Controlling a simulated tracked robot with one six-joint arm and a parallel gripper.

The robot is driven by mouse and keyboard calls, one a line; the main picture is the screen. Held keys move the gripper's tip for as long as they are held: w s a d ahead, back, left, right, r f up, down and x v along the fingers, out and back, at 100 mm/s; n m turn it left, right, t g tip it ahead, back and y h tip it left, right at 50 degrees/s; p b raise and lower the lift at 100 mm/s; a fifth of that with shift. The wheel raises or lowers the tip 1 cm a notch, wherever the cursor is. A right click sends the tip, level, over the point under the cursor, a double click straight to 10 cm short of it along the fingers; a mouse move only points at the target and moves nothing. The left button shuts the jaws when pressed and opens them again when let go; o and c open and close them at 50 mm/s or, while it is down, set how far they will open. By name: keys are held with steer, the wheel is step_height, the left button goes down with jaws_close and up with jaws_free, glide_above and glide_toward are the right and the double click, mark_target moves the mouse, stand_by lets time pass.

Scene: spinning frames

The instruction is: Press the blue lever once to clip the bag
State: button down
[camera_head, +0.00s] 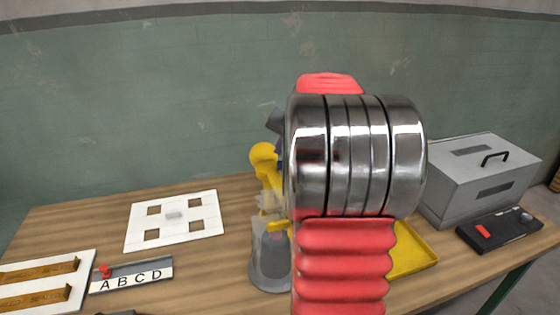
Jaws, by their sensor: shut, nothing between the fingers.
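A large red ribbed and chrome part of my arm (350,160) fills the middle of the head view. My gripper is not visible. Behind the arm, at its left edge, a yellow part (264,160) stands above a grey rounded base (268,270) on the table. A dark blue-grey piece (275,122) shows at the top beside the arm; I cannot tell if it is the blue lever. A pale, see-through patch (268,205) lies between the yellow part and the base; I cannot tell if it is the bag. The arm hides the right side of this group.
On the wooden table (210,270) are a white board with square holes (176,206), a lettered rack (130,276) and a white board with wooden strips (45,285). To the right are a yellow tray (412,262), a grey metal box (470,185) and a black switch panel (510,232).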

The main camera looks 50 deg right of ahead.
mark_target(281, 162)
steer(key=shift+f, duration=0.1)
stand_by(0.3)
steer(key=shift+f, duration=0.3)
steer(key=shift+s+a+f, duration=0.1)
steer(key=shift+s+f, duration=0.1)
steer(key=shift+f, duration=0.5)
steer(key=shift+s+a+f, duration=0.1)
steer(key=shift+s+f, duration=0.05)
steer(key=shift+f, duration=0.55)
stand_by(1.8)
steer(key=shift+r, duration=0.15)
steer(key=shift+w+r, duration=0.1)
steer(key=shift+r, duration=0.85)
steer(key=shift+a+r, duration=0.1)
steer(key=shift+w+d+r, duration=0.1)
steer(key=shift+w+r, duration=0.05)
steer(key=shift+r, duration=0.7)
steer(key=shift+w+d+r, duration=0.1)
steer(key=shift+w+r, duration=0.05)
steer(key=shift+r, duration=0.75)
steer(key=shift+w+d+r, duration=0.1)
steer(key=shift+w+r, duration=0.05)
steer(key=shift+r, duration=0.7)
